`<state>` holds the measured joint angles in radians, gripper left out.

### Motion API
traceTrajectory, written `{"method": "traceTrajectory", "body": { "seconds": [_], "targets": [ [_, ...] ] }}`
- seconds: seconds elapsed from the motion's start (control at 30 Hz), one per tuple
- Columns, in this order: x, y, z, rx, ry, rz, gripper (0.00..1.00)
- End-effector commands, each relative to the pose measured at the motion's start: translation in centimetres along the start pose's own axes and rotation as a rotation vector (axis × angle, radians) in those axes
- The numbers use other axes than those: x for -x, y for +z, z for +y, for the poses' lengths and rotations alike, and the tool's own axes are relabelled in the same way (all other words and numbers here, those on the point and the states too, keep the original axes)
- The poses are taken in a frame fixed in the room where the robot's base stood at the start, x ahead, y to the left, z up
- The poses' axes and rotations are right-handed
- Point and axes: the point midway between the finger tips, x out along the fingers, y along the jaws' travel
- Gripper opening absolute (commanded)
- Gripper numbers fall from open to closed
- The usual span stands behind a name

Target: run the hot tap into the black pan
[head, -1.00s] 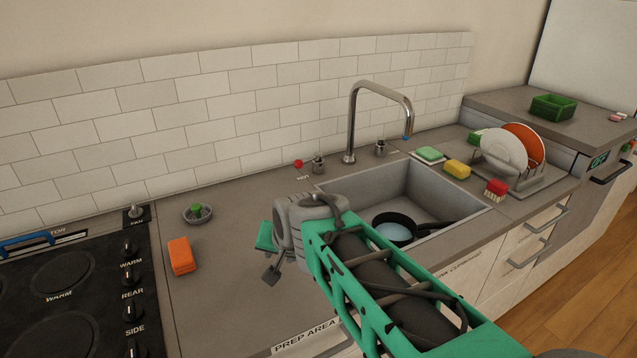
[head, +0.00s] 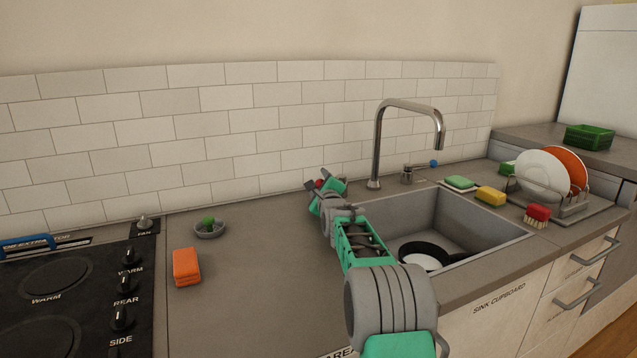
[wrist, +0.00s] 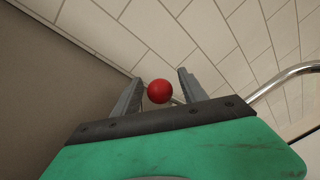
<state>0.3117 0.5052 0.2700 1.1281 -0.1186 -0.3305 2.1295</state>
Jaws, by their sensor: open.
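The black pan (head: 447,256) sits in the sink, partly hidden by my arm; a pale round patch shows inside it. The chrome spout (head: 378,140) arches over the sink, and I see no stream from it. The hot tap's red knob (wrist: 159,91) lies between the two fingers of my gripper (wrist: 156,90) in the wrist view. In the head view the red knob (head: 319,184) shows only as a speck at my gripper (head: 320,187). My gripper is open around the knob; contact is not clear. The hot tap's base is hidden behind my gripper.
The cold tap's blue knob (head: 433,163) is right of the spout. Sponges (head: 490,196), a brush (head: 538,213) and a dish rack (head: 570,206) with plates stand right of the sink. An orange sponge (head: 186,266) and a small bowl (head: 210,229) are on the left counter.

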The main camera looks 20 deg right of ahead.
Motion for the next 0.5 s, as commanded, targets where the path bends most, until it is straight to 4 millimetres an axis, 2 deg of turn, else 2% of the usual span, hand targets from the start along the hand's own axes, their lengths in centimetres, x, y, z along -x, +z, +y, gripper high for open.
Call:
{"method": "traceTrajectory", "body": {
  "seconds": [0.13, 0.4, 0.5],
  "targets": [
    [-1.22, 0.02, 0.01, 0.0, 0.0, 0.0, 0.5],
    [-1.37, 0.0, 0.0, 0.001, 0.0, 0.001, 0.5],
    [-1.36, -0.01, -0.01, 0.001, 0.0, 0.001, 0.42]
  ]
}}
